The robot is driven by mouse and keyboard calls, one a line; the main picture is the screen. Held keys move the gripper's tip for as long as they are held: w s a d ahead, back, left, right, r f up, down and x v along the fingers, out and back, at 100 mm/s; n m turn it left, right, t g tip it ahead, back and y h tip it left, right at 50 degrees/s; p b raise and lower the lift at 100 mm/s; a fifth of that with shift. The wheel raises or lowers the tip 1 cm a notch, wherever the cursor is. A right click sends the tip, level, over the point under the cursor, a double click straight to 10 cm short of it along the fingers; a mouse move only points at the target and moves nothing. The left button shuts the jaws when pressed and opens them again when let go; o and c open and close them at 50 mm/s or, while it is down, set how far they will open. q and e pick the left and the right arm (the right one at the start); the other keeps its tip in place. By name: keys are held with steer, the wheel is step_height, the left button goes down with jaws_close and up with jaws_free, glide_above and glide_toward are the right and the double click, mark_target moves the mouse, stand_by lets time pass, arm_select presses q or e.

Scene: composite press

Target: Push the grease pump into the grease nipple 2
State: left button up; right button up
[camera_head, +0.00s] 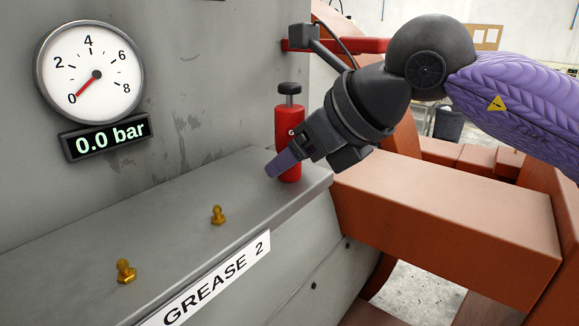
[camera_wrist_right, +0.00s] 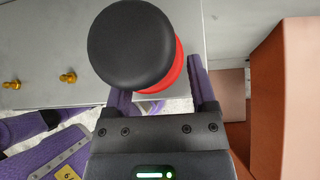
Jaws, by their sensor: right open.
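The grease pump (camera_head: 288,125) is a red cylinder with a dark knob on top, standing upright at the right end of the grey ledge. In the right wrist view its black knob (camera_wrist_right: 130,45) hides most of the red body (camera_wrist_right: 178,68). My right gripper (camera_head: 281,164) is open at the pump's lower body, with one purple finger in front of it. Contact cannot be told. Two brass grease nipples, one nearer the pump (camera_head: 218,215) and one farther left (camera_head: 125,272), stand on the ledge. Which one is nipple 2 is unclear. My left gripper is not visible.
A round gauge (camera_head: 88,73) reads about 0, above a display (camera_head: 105,138) showing 0.0 bar. A GREASE 2 label (camera_head: 215,281) is on the ledge front. Orange-brown beams (camera_head: 445,205) fill the right side. The ledge between pump and nipples is clear.

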mark_target(301, 109)
jaws_close()
steer(key=shift+r+p, duration=1.75)
steer(key=shift+r, duration=0.85)
steer(key=c, duration=0.5)
jaws_free()
jaws_close()
